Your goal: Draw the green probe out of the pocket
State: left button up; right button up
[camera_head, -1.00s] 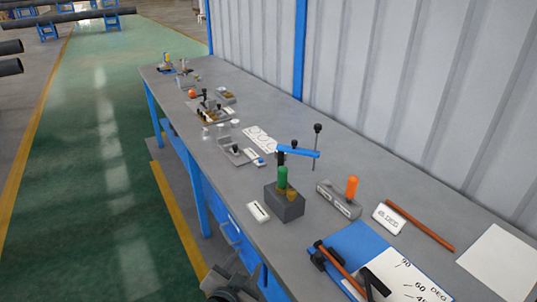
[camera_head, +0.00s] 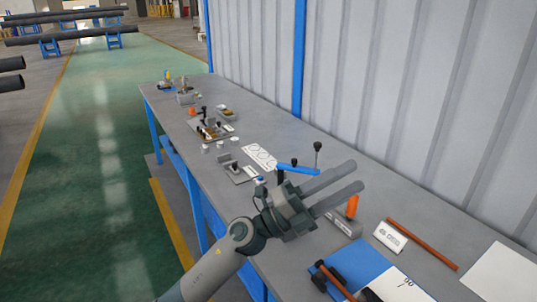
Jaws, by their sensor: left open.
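My left gripper (camera_head: 357,175) reaches in from the bottom left, above the bench (camera_head: 240,118). Its two long grey fingers are apart with a gap between them, and nothing shows in the gap. They point up and to the right. The green probe and the grey block with its pocket are hidden behind the gripper, so I cannot tell how close the fingers are to them. My right gripper is not in view.
A blue bar (camera_head: 297,168) and a black-knobbed rod (camera_head: 317,155) stand just behind the fingers. An orange-handled piece (camera_head: 352,207) stands right of them. A label stand (camera_head: 390,237), brown rod (camera_head: 423,243) and blue mat (camera_head: 365,257) lie farther right.

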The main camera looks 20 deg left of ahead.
pick_arm(q)
jog(key=d+f+m+g+y, duration=0.2)
jog(key=d+m+g, duration=0.2)
jog(key=m+g, duration=0.45)
jog(key=w+a+f+m+y, duration=0.3)
jog(key=w+a+f+y, duration=0.1)
jog(key=y, duration=0.2)
jog(key=w+a+r+n+y, duration=0.1)
jog(key=w+a+y, duration=0.2)
jog(key=a, duration=0.7)
jog(key=w+a+r+n+y, duration=0.1)
jog(key=w+a+r+y, duration=0.1)
jog(key=a+y, duration=0.5)
jog(key=w+a, duration=0.1)
jog(key=a, duration=0.2)
jog(key=shift+w+a, duration=0.15)
jog(key=shift+a, duration=0.2)
jog(key=shift+d+f+n, duration=0.1)
jog(key=shift+f+n, duration=0.1)
jog(key=shift+n, duration=0.05)
